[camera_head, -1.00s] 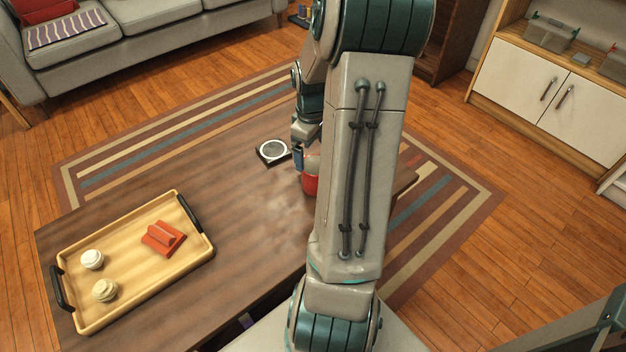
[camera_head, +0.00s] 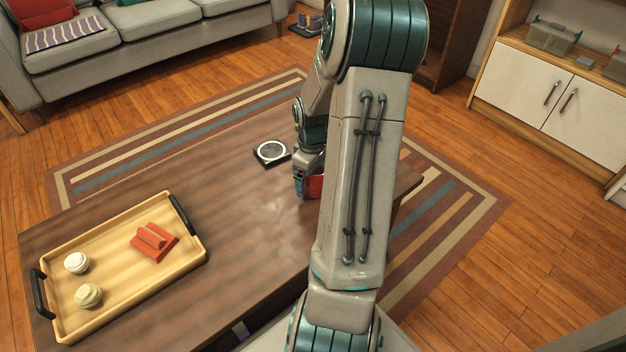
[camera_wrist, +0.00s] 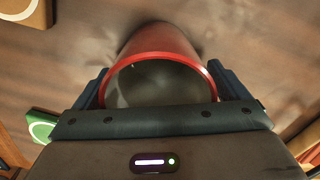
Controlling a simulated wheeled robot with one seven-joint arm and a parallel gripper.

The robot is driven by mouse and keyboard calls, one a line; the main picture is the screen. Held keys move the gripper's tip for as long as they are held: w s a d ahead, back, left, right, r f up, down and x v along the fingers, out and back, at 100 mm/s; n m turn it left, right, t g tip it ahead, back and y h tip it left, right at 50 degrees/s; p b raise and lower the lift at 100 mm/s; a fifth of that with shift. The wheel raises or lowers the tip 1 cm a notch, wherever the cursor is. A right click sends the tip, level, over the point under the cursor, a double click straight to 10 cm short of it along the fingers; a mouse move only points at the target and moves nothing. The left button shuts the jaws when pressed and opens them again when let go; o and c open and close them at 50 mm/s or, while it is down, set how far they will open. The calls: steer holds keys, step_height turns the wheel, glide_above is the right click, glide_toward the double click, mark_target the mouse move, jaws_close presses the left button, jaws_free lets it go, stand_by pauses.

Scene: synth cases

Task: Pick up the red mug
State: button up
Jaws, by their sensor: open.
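The red mug (camera_head: 316,187) stands on the dark wooden table (camera_head: 240,200), near its far right part, mostly hidden behind my arm in the head view. In the wrist view the red mug (camera_wrist: 165,42) shows with its rim toward me and a grey inside. My gripper (camera_wrist: 160,78) is open, with one dark blue finger on each side of the mug. I cannot tell whether either finger touches it. In the head view my gripper (camera_head: 307,186) is low at the mug. The mug's handle is not visible.
A black square with a pale round top (camera_head: 271,152) lies on the table just left of my gripper. A wooden tray (camera_head: 110,280) with black handles holds two pale round items (camera_head: 77,263) and a red-orange object (camera_head: 154,241). The table between tray and mug is clear.

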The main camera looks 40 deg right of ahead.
steer(key=c, duration=1.2)
steer(key=shift+r, duration=0.1)
steer(key=shift+r, duration=0.1)
